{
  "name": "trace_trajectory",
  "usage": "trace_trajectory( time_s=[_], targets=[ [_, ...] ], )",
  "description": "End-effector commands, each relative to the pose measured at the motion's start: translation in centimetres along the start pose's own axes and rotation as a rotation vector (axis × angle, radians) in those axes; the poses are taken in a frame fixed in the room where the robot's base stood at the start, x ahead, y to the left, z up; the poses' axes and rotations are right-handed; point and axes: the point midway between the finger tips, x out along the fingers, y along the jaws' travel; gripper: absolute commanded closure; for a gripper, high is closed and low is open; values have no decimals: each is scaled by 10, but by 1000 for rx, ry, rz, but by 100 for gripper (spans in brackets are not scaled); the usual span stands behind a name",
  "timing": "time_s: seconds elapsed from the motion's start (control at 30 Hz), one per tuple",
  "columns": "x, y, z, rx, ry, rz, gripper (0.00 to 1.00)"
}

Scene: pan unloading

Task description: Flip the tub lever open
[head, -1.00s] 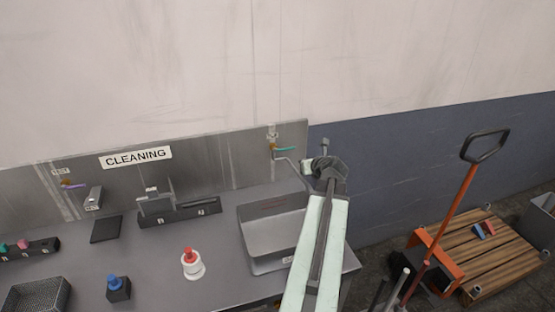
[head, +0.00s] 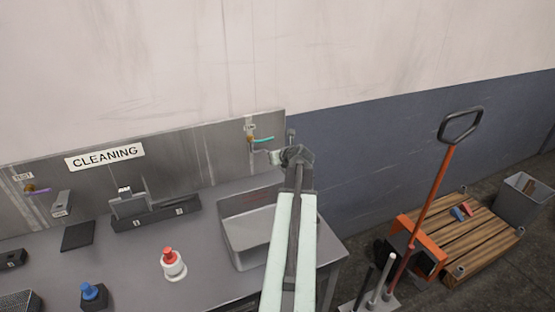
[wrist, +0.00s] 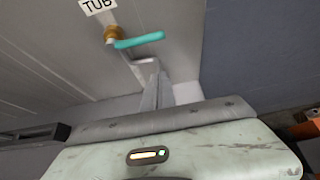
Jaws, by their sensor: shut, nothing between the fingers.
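The tub lever (head: 263,139) is a short teal handle on a brass valve on the steel back panel. It points right, roughly level, and also shows large in the wrist view (wrist: 140,40) under a "TUB" label (wrist: 97,5). A bent grey spout (head: 262,151) runs from the valve. My gripper (head: 275,157) is shut and empty, just below and right of the lever. In the wrist view its grey fingers (wrist: 157,88) point up toward the panel, below the lever with a visible gap. Whether the fingertips touch the spout, I cannot tell.
The steel tub (head: 232,232) sits below, partly hidden by my arm. A red-and-white bottle (head: 173,266) and a blue-topped item (head: 93,294) stand on the counter. A purple lever (head: 38,190) is at far left. A pallet (head: 485,235) and orange-handled tool (head: 432,190) are at right.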

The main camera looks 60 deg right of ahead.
Motion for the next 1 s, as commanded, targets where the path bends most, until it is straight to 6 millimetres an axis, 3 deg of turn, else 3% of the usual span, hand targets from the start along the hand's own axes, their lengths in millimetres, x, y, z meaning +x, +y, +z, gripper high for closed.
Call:
trace_trajectory(
  time_s=[0.03,0.23,0.3,0.47,0.8,1.0],
  targets=[
    [16,-1,-3,-2,0,1,100],
    [53,-1,-3,-1,0,1,100],
    [37,0,22,-1,0,0,100],
    [31,0,39,-1,0,0,100],
    [27,4,35,-1,0,-1,100],
    [29,-7,37,-26,1,-26,100]
  ],
)
